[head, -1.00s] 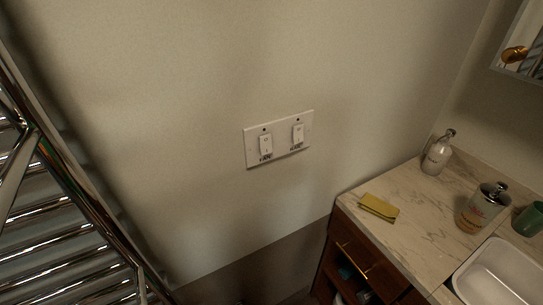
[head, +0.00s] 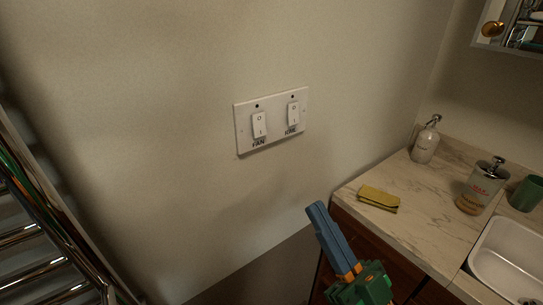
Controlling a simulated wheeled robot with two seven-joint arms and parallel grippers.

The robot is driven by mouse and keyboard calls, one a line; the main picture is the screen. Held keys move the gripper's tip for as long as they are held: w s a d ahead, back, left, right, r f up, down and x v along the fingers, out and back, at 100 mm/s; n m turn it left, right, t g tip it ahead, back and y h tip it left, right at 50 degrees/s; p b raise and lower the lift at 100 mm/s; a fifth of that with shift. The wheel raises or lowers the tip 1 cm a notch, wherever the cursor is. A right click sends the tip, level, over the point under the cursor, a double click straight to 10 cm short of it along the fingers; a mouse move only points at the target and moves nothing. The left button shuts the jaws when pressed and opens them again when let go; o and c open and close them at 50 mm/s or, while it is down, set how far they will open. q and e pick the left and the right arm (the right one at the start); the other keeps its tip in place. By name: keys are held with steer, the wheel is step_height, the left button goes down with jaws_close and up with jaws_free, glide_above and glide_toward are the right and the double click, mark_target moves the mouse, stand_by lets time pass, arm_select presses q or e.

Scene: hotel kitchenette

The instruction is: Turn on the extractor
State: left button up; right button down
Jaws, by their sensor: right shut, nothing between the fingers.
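A white double switch plate (head: 271,121) is fixed to the wall, a little above the middle of the head view. Its left rocker switch (head: 259,125) has the label "FAN" under it. Its right rocker switch (head: 293,112) has a label too small to read surely. My right gripper (head: 318,208) comes in from the bottom, with blue fingers and a green body. Its fingers are shut and empty, pointing up and left. It is below and right of the plate, apart from it. My left gripper is not in view.
A chrome towel rail (head: 58,235) stands at the left. At the right is a marble counter (head: 420,215) with a yellow cloth (head: 379,199), two pump bottles (head: 426,142) (head: 478,188), a green cup (head: 527,193) and a white sink (head: 512,258). The wall around the plate is clear.

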mark_target(260, 129)
steer(key=shift+w, duration=0.1)
steer(key=p+x, duration=0.1)
steer(key=x, duration=0.3)
steer(key=f+p+x, duration=0.1)
steer(key=p+x, duration=0.1)
steer(key=x, duration=0.2)
steer(key=w+p+x, duration=0.1)
steer(key=x, duration=0.3)
steer(key=shift+w+a+f+p, duration=0.15)
steer(key=shift+a+f+p, duration=0.15)
steer(key=shift+a+p, duration=0.15)
steer(key=shift+w+a+f, duration=0.1)
steer(key=shift+w+a, duration=0.15)
steer(key=shift+w, duration=0.1)
